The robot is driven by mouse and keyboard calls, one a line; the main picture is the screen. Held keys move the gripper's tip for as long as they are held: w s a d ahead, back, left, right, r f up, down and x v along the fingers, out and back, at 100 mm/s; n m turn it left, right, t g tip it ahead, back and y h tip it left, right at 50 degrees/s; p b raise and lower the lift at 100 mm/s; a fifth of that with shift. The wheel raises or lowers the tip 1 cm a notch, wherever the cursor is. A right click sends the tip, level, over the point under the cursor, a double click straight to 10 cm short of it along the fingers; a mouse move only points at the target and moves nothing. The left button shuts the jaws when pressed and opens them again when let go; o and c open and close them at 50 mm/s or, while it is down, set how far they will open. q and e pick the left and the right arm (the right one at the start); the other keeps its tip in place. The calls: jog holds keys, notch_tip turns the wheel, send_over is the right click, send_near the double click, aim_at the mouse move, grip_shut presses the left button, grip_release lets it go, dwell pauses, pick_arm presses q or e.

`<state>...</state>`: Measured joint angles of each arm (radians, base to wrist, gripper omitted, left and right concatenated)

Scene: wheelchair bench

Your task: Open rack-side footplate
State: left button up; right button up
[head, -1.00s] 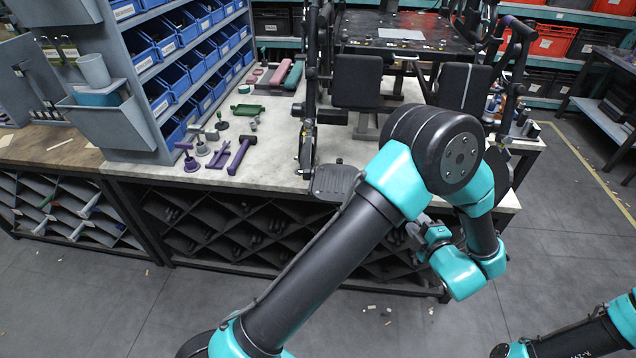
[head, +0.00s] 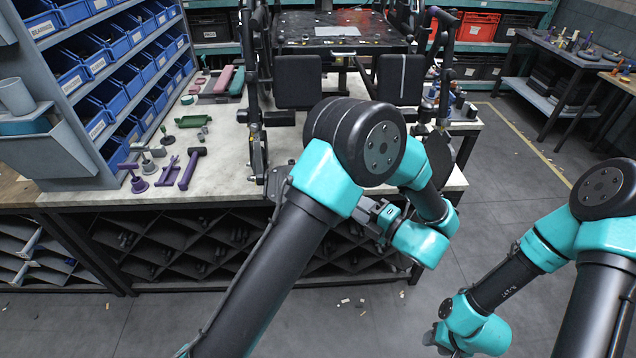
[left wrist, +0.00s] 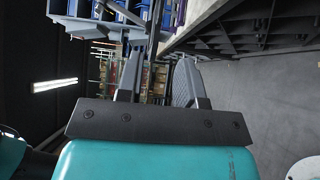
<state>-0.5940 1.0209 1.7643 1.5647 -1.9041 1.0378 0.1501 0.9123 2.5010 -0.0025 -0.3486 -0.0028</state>
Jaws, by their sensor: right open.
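The rack-side footplate (head: 279,181) is a dark plate at the bench's front edge, below the wheelchair's left front post. It lies roughly flat, and my left arm hides part of it. The other footplate (head: 438,157) stands upright at the right side of the chair. My left gripper (head: 368,208) is in front of the bench, right of the rack-side footplate and apart from it, partly hidden behind my arm. In the left wrist view its two fingers (left wrist: 158,78) are spread with nothing clearly held. My right gripper (head: 432,339) is low over the floor, away from the chair, open.
The bench (head: 225,172) carries purple and green tools (head: 192,168) on its left. A rack of blue bins (head: 105,125) stands left of them. Below the bench top is a dark lattice shelf (head: 180,250).

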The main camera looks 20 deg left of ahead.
pick_arm(q)
jog(key=x, duration=1.4)
jog(key=shift+w+a, duration=0.15)
jog(key=shift+a, duration=0.05)
grip_shut()
